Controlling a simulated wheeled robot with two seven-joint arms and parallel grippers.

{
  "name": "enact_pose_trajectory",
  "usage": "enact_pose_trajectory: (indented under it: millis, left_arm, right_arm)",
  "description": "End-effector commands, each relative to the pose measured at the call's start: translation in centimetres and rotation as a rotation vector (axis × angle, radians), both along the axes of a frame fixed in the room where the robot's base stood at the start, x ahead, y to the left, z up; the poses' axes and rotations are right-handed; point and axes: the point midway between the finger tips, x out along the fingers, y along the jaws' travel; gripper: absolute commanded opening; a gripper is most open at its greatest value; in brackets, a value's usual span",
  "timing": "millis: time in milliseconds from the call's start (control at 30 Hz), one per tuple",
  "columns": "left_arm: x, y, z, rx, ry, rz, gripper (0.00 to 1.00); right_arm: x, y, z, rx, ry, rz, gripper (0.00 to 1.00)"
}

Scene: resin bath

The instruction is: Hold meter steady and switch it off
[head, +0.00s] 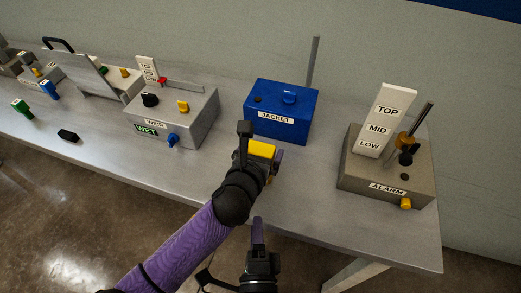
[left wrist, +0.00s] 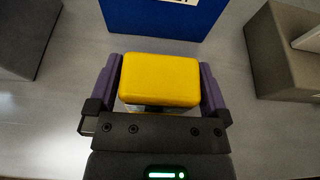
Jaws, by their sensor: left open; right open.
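The meter, which I take to be the yellow box (head: 262,149), is on the grey table in front of the blue JACKET box. In the left wrist view the yellow box (left wrist: 160,80) lies between the two purple fingers of my left gripper (left wrist: 160,88). The left gripper (head: 261,160) is open around it, with narrow gaps at the sides. No switch on the yellow box can be made out. My right gripper (head: 258,235) is open at the bottom of the head view, nearer than the left one and apart from the yellow box.
The blue JACKET box (head: 281,111) stands just behind the yellow box. The ALARM box (head: 388,178) is to the right, and the grey WET box (head: 172,116) to the left. A small black block (head: 68,136) lies farther left. The table's front right (head: 320,205) is clear.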

Motion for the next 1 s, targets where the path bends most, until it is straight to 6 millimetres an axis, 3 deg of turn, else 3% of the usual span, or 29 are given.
enact_pose_trajectory:
  millis: [300,600,700,967,1000]
  left_arm:
    - [0.49,-0.13,-0.16,0.000,-0.001,0.000,0.98]
    - [0.46,-0.11,-0.18,-0.001,0.000,0.000,0.34]
    - [0.46,-0.11,-0.18,-0.001,0.000,0.000,0.18]
    - [0.45,-0.10,-0.20,-0.001,0.000,0.000,0.18]
    - [0.45,-0.10,-0.20,-0.001,0.000,0.000,0.18]
  right_arm:
    - [0.00,0.00,0.00,0.000,0.000,0.000,0.59]
    - [0.00,0.00,0.00,0.000,0.000,0.000,0.59]
    - [0.00,0.00,0.00,0.000,0.000,0.000,0.59]
    - [0.00,0.00,0.00,0.000,0.000,0.000,0.59]
    - [0.00,0.00,0.00,0.000,0.000,0.000,0.55]
